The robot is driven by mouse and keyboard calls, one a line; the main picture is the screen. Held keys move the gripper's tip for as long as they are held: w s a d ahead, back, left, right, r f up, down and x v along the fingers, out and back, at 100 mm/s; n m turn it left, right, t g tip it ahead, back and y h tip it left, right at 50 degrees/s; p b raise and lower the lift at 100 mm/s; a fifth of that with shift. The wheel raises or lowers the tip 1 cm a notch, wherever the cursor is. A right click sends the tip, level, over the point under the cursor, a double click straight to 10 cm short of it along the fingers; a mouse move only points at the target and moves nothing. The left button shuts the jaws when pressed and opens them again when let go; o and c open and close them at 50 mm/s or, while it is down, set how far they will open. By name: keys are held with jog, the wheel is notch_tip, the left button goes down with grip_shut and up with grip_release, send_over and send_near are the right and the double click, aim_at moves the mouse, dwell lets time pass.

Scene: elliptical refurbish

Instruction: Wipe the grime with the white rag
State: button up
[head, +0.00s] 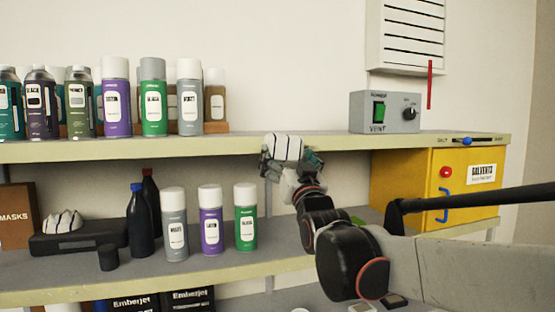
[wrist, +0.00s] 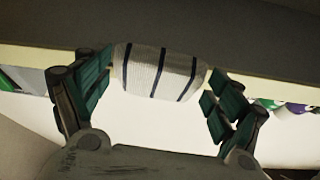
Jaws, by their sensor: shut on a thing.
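My gripper (wrist: 160,84) is shut on a white rag (wrist: 152,70) with dark stripes. In the wrist view the rag sits between the two green-padded fingers. In the head view the rag (head: 283,147) is at the front edge of the upper shelf (head: 330,143), with my gripper (head: 290,165) just below it. I cannot tell whether the rag touches the shelf. I cannot make out any grime in either view.
Spray cans (head: 153,97) and bottles line the upper shelf's left. A vent box (head: 385,112) stands at its right. The lower shelf holds several cans (head: 210,220), dark bottles (head: 138,215) and a black tray (head: 75,242). A yellow cabinet (head: 415,165) is at right.

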aim_at(274, 158)
jog(key=shift+w+d, duration=0.5)
jog(key=shift+d, duration=1.1)
jog(key=shift+w+d, duration=0.45)
jog(key=shift+d, duration=1.1)
jog(key=shift+w+d, duration=0.5)
jog(key=shift+d, duration=1.1)
jog(key=shift+s+a, duration=0.6)
jog(key=shift+a, duration=1.5)
jog(key=shift+s+a, duration=0.55)
jog(key=shift+a, duration=1.6)
jog(key=shift+s+a, duration=0.6)
jog(key=shift+a, duration=1.5)
jog(key=shift+s+a, duration=0.25)
jog(key=shift+a, duration=0.15)
jog(key=s, duration=0.1)
jog(key=s+d+p, duration=0.1)
jog(key=s, duration=0.3)
jog(key=shift+s+d, duration=0.2)
jog(key=shift+d, duration=0.1)
